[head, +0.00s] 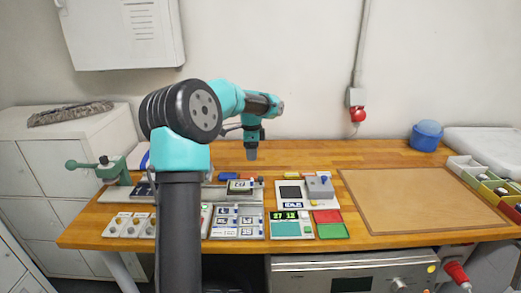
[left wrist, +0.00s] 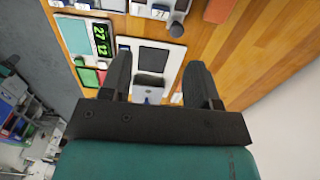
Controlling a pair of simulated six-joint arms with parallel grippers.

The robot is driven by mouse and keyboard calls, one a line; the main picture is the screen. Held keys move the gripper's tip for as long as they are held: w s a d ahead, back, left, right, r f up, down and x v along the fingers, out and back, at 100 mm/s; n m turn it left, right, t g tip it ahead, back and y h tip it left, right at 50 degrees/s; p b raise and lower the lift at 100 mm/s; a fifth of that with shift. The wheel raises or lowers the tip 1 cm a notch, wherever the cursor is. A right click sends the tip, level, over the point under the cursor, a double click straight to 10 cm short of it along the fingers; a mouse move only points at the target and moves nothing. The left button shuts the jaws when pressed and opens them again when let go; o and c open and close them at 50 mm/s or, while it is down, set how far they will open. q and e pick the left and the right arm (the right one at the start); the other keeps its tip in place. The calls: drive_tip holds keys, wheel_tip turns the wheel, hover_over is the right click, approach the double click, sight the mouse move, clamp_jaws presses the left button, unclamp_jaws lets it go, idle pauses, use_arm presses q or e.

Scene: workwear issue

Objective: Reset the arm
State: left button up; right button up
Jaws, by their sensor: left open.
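My left arm comes up from the bottom of the head view and bends over the table. Its gripper (head: 252,153) points down, high over the back part of the wooden table (head: 300,152). In the left wrist view the two dark fingers (left wrist: 158,70) stand wide apart, with nothing between them but the view of the table below. A white device with a dark screen and a grey block (head: 318,186) lies below and beyond the fingers; it also shows in the left wrist view (left wrist: 155,57). My right gripper is in neither view.
A panel with green digits (head: 291,228) stands at the front, beside a red pad (head: 327,216) and green pad (head: 333,231). Labelled cards (head: 237,220) lie left of it. A green lever tool (head: 110,172) stands far left. A bare brown mat (head: 410,200) and bins (head: 490,187) are right.

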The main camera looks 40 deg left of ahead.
sight(252, 180)
use_arm(q)
drive_tip(key=shift+f, duration=0.1)
wheel_tip(252, 180, down, 12)
drive_tip(key=shift+f, duration=0.1)
idle(0.5)
idle(0.4)
wheel_tip(252, 180, up, 13)
wheel_tip(252, 180, down, 13)
drive_tip(key=shift+r, duration=0.2)
wheel_tip(252, 180, up, 3)
drive_tip(key=shift+r, duration=0.2)
drive_tip(key=s+d+r, duration=0.1)
drive_tip(key=s+d, duration=0.9)
drive_tip(key=d, duration=0.2)
drive_tip(key=shift+s+r, duration=0.25)
idle(0.6)
